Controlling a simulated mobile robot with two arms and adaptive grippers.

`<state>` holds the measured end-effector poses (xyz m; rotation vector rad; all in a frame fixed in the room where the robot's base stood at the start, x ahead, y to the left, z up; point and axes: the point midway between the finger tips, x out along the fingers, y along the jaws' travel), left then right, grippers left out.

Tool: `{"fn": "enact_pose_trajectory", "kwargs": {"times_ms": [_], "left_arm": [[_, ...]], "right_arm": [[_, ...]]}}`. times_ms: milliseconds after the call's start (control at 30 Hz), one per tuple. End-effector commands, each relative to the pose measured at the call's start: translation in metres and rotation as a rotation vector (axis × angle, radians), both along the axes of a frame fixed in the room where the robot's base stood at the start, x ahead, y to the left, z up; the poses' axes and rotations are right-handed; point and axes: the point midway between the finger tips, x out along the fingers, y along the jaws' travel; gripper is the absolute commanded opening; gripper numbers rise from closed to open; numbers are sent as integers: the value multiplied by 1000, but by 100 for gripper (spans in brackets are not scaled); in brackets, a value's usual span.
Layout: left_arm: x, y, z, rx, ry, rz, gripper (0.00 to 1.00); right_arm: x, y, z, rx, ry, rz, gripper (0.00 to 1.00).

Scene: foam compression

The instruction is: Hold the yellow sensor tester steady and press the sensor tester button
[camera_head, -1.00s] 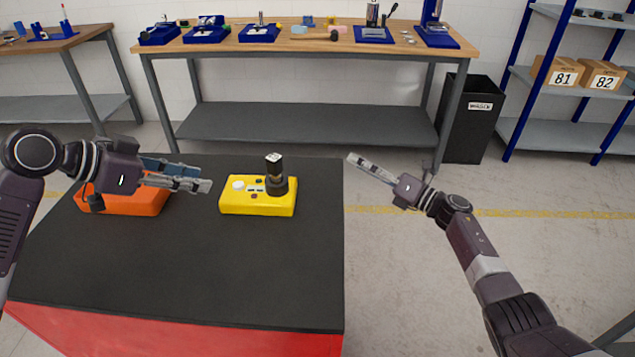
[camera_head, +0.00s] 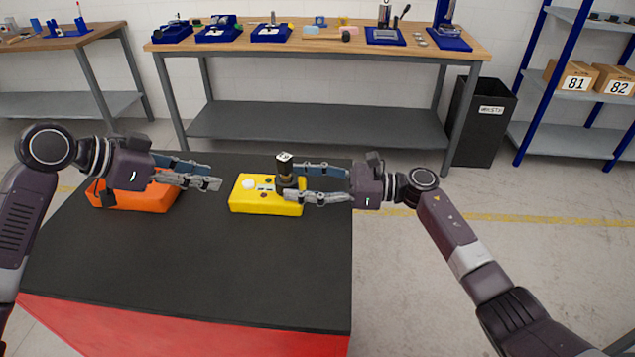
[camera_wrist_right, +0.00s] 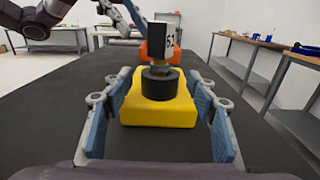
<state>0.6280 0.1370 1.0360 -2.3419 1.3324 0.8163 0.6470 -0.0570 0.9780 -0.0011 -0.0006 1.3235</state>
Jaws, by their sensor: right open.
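The yellow sensor tester (camera_head: 262,207) lies on the black table top, with a round white button (camera_head: 249,184) on its left part. A black post-like part (camera_head: 285,169) stands upright on its right part. My right gripper (camera_head: 290,181) is open at the tester's right end, its fingers on either side of the post. In the right wrist view the tester (camera_wrist_right: 158,112) lies between the spread fingers; I cannot tell whether they touch it. The button is hidden there. My left gripper (camera_head: 214,176) is open and empty, left of the tester and apart from it.
An orange box (camera_head: 133,197) sits on the black table (camera_head: 200,265) behind and below my left gripper. The table's front is clear. A workbench (camera_head: 330,43) with blue fixtures stands behind, with a black bin (camera_head: 478,125) and a shelf to its right.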

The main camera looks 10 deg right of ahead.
Motion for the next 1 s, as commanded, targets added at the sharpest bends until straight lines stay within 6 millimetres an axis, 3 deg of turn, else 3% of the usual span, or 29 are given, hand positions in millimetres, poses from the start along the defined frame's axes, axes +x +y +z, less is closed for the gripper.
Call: {"fn": "enact_pose_trajectory", "kwargs": {"times_ms": [200, 500, 1000], "left_arm": [[0, 0, 0, 0, 0, 0, 29], [0, 0, 0, 0, 0, 0, 29], [0, 0, 0, 0, 0, 0, 29]], "right_arm": [[5, 17, -1, 0, 1, -2, 53], [5, 18, -1, 0, 2, -2, 52], [5, 18, 0, 0, 2, -2, 0]]}}
